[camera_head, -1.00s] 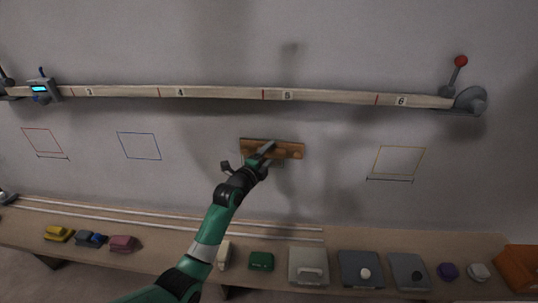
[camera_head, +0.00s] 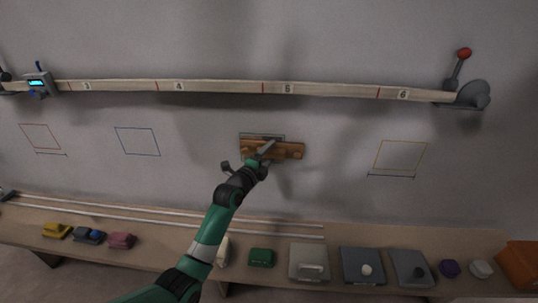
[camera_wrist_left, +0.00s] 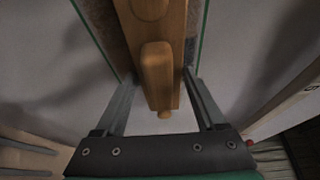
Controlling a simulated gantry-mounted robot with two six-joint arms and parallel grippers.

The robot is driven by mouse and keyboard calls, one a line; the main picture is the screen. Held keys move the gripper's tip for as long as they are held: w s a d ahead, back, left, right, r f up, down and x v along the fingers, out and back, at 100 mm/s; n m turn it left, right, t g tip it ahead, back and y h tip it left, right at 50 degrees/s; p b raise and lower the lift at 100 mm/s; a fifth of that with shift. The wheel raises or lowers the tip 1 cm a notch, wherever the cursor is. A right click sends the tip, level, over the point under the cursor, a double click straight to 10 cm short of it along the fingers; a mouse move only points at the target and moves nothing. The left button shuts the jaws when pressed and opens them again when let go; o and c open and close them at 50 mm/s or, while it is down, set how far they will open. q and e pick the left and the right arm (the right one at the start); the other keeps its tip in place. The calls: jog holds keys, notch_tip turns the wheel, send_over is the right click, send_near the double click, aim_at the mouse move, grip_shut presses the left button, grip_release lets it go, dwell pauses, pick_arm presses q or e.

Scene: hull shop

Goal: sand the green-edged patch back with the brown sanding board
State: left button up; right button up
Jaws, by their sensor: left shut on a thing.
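The brown sanding board (camera_head: 290,151) is held lengthwise against the grey hull wall, under the batten mark 5. My left gripper (camera_head: 264,153) is shut on it. The left wrist view shows the board's wooden face and knobs (camera_wrist_left: 156,65) between my left gripper's fingers (camera_wrist_left: 160,100). The green-edged patch (camera_head: 262,136) shows as a grey strip above the board; the board covers its lower part. In the wrist view, mottled patch surface (camera_wrist_left: 101,22) and green lines show on both sides of the board. My right gripper is out of view.
A numbered batten (camera_head: 225,87) crosses the wall above, with a red-knobbed lever (camera_head: 463,55) at right. Blue (camera_head: 137,141) and yellow (camera_head: 400,155) outlines flank the board. A bench (camera_head: 290,234) below carries several blocks, a green box (camera_head: 261,257) and grey cases.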

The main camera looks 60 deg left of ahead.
pick_arm(q)
jog(key=shift+s+d+r+p, duration=0.2)
jog(key=shift+s+d+p, duration=0.05)
jog(key=shift+d+p, duration=0.15)
jog(key=shift+d+f, duration=0.1)
jog(key=shift+s+d+p, duration=0.15)
jog(key=shift+s+p, duration=0.05)
jog(key=shift+p, duration=0.2)
jog(key=d+p, duration=0.1)
jog(key=s+d+p, duration=0.2)
jog(key=shift+r, duration=0.25)
jog(key=shift+s+d+p, duration=0.2)
jog(key=shift+d+p, duration=0.1)
jog(key=shift+s+d+f, duration=0.1)
jog(key=shift+f, duration=0.1)
